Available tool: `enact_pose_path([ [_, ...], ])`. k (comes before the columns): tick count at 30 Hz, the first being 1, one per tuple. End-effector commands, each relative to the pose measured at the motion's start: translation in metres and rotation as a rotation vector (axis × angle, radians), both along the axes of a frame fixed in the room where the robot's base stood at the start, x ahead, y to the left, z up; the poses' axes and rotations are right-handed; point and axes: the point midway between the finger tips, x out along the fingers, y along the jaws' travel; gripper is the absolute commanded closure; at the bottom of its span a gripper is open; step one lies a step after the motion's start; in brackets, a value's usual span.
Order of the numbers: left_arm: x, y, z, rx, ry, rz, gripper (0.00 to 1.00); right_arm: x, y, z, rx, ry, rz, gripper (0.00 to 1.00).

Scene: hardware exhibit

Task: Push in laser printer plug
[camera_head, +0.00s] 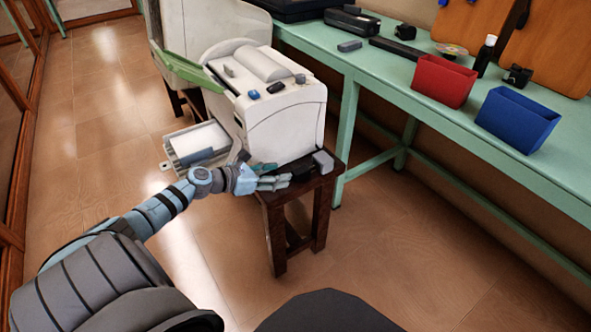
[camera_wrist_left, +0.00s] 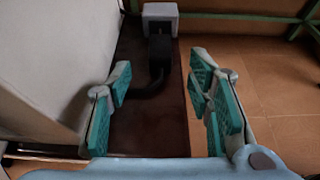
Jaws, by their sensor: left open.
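The white laser printer (camera_head: 285,118) sits on a small dark wooden stand (camera_head: 290,195). A grey-white socket block (camera_head: 322,162) is at the stand's right end; it shows at the top of the left wrist view (camera_wrist_left: 160,12). A black plug (camera_wrist_left: 159,45) with a thick bent black cable (camera_wrist_left: 150,88) is right in front of the block; I cannot tell how far in it is. My left gripper (camera_head: 284,181) is low beside the printer, over the stand. In the left wrist view its fingers (camera_wrist_left: 160,85) are open, apart on either side of the cable, with the plug ahead. My right gripper is out of view.
The printer's side (camera_wrist_left: 45,60) rises close to the left fingers. A green workbench (camera_head: 400,85) stands behind, with a red bin (camera_head: 443,82) and a blue bin (camera_head: 516,120).

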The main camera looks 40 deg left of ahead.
Motion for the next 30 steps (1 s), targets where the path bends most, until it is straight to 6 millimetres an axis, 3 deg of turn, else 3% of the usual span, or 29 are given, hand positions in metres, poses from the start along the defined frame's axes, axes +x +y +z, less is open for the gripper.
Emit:
enact_pose_path([
  [3,0.031,-0.009,-0.017,-0.006,-0.003,0.004,0.53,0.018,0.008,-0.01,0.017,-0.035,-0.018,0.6],
  [9,0.06,-0.018,-0.029,-0.003,0.001,0.002,0.53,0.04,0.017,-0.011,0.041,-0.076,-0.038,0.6],
  [19,0.066,-0.02,-0.03,0.0,0.004,0.002,0.53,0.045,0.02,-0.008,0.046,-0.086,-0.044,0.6],
  [20,0.066,-0.02,-0.03,-0.001,0.003,0.002,0.55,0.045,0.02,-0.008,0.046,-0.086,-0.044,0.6],
  [28,0.066,-0.02,-0.03,-0.001,0.003,0.002,0.98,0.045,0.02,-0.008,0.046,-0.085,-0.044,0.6],
  [30,0.066,-0.02,-0.03,-0.001,0.003,0.002,1.0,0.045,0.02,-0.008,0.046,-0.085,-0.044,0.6],
])
